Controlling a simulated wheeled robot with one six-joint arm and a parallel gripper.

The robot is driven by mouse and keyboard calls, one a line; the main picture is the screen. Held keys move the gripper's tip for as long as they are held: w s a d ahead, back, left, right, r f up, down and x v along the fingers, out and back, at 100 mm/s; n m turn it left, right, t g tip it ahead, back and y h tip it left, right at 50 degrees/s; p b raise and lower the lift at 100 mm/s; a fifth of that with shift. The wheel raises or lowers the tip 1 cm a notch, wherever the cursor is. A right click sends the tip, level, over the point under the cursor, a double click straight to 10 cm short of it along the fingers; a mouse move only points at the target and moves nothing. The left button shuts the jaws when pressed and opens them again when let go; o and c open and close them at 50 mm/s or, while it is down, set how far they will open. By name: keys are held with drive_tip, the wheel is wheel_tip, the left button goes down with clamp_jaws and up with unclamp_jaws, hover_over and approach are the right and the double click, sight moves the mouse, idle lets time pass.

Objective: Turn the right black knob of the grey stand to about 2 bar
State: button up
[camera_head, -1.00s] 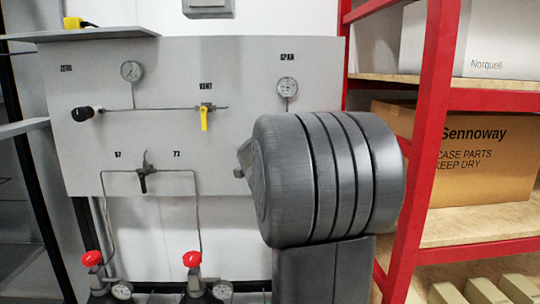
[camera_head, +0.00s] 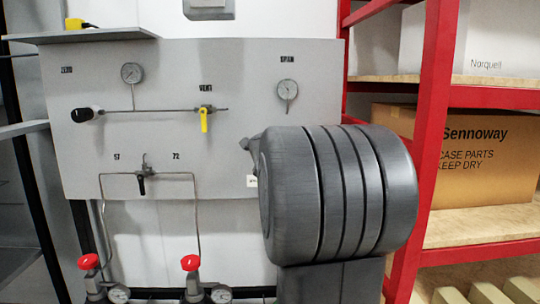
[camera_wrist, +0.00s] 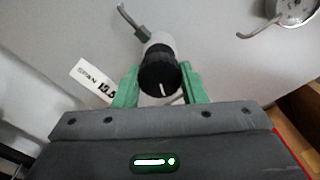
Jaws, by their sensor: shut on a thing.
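The right black knob (camera_wrist: 158,76) sits on a pale valve body in the wrist view, with a white mark on its face. My gripper (camera_wrist: 160,86) has its two green fingers on either side of the knob and is shut on it. In the head view my arm hides the knob. The grey stand (camera_head: 160,70) is a panel filling the left and middle. Its SPAN gauge (camera_head: 287,90) is round and white, and shows above my arm. The gauge is too small to read its value surely. Part of a gauge (camera_wrist: 290,10) shows at top right in the wrist view.
The left black knob (camera_head: 82,115) and a yellow handle (camera_head: 204,118) are on the panel. A white tag (camera_wrist: 96,82) marked SPAN hangs beside the held knob. A red-framed shelf (camera_head: 430,120) with boxes stands close on the right. Red-capped valves (camera_head: 190,263) stand below the panel.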

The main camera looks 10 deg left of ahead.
drive_tip(key=m, duration=0.3)
drive_tip(key=shift+f+m, duration=0.1)
drive_tip(key=shift+m, duration=0.2)
drive_tip(key=shift+m+b, duration=0.35)
drive_tip(key=shift+m, duration=1.45)
drive_tip(key=o, duration=1)
drive_tip(key=shift+s, duration=0.1)
drive_tip(key=v, duration=1.3)
drive_tip(key=shift+s, duration=0.3)
